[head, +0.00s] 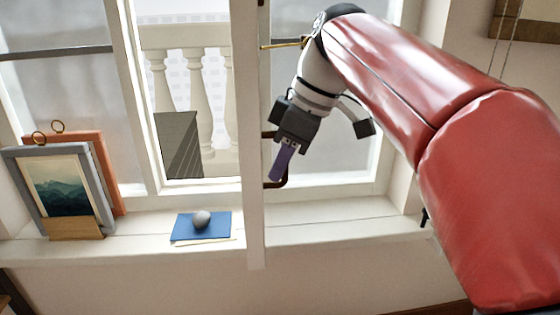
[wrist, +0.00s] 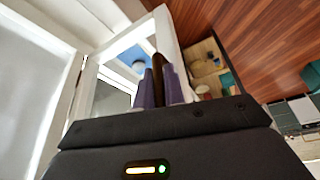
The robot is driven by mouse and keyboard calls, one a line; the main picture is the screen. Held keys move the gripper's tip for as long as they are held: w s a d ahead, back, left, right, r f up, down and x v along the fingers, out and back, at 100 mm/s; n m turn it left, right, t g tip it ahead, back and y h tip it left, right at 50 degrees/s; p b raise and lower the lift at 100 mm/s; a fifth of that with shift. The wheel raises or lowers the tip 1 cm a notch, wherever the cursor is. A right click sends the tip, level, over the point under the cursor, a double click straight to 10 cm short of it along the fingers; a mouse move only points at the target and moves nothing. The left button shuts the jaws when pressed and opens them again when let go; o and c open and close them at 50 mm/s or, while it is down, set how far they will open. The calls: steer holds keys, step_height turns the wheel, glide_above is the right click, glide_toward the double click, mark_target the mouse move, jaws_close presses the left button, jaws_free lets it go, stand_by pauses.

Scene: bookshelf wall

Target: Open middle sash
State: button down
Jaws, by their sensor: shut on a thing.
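The middle sash (head: 254,225) is a white frame with a frosted pane. It stands swung inward, with its free edge out over the sill and a clear gap on its left. A dark bronze handle (head: 276,184) is on the sash near that edge. My gripper (head: 280,174) has purple fingers and is shut on the handle. In the wrist view the dark handle (wrist: 160,66) stands between the two fingers of my gripper (wrist: 159,82). The handle's lower part is hidden behind the gripper body there.
A blue book (head: 186,232) with a grey stone (head: 201,219) on it lies on the sill (head: 140,232), left of the sash edge. Picture frames (head: 62,190) lean at the far left. A pale balustrade (head: 197,85) shows through the gap. My red arm covers the right side.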

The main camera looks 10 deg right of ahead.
steer(key=c, duration=1.5)
jaws_free()
steer(key=shift+s, duration=0.2)
steer(key=shift+r, duration=0.1)
steer(key=p+v, duration=0.1)
steer(key=v, duration=0.6)
steer(key=shift+d+r+p, duration=0.2)
steer(key=shift+r+p, duration=0.1)
steer(key=shift+p, duration=0.05)
steer(key=s+d+f+m+t+h, duration=0.1)
steer(key=s+f+m, duration=0.3)
steer(key=f, duration=0.4)
steer(key=s+d+f+m+t+h, duration=0.1)
steer(key=s+f+m, duration=0.3)
steer(key=f, duration=0.5)
steer(key=s+d+f+m+t+h, duration=0.1)
steer(key=s+f+m, duration=0.3)
steer(key=f, duration=0.4)
steer(key=shift+d+f+m+t+h, duration=0.2)
steer(key=shift+d+m+h, duration=0.1)
steer(key=shift+d+m, duration=0.1)
steer(key=shift+d+f+m+t+h, duration=0.15)
steer(key=shift+d+m+t+h, duration=0.05)
steer(key=shift+d+m+h, duration=0.15)
